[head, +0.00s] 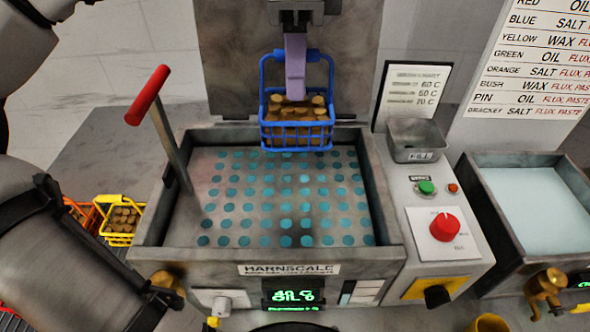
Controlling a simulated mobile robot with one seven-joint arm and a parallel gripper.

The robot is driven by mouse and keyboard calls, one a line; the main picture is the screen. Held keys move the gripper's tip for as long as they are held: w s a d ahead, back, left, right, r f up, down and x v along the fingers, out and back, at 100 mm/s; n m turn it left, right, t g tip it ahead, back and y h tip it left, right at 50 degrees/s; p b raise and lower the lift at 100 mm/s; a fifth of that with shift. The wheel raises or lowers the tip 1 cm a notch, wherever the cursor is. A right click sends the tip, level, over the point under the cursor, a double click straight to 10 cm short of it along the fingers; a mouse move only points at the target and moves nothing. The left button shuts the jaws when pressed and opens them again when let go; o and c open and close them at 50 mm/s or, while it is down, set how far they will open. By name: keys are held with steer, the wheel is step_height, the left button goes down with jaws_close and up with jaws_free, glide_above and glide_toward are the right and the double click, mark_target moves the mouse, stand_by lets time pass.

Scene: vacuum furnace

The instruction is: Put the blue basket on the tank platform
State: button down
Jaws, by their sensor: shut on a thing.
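The blue basket (265,118), a wire basket with a tall handle, holds several brown pieces. It hangs upright over the back part of the tank platform (235,208), a grey plate with rows of teal holes inside the Harnscale tank. My gripper (294,88) comes down from the top with a lavender finger at the basket's handle and is shut on the basket. The basket hides part of the platform's back edge. I cannot tell its exact height above the plate.
A red-handled lever (150,95) rises at the tank's left. A metal fill cup (416,140) and control panel with a red knob (444,227) stand right. Another tank (540,205) is farther right. A yellow basket (121,218) and an orange one (82,212) sit left.

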step_height(320, 180, down, 12)
steer(key=shift+f+p, duration=0.25)
steer(key=shift+p, duration=0.4)
steer(key=c, duration=1.4)
jaws_free()
steer(key=shift+c, duration=0.2)
steer(key=r, duration=0.4)
steer(key=w+r, duration=0.1)
steer(key=r, duration=0.3)
steer(key=w+r, duration=0.1)
steer(key=r, duration=0.3)
steer(key=shift+w, duration=0.2)
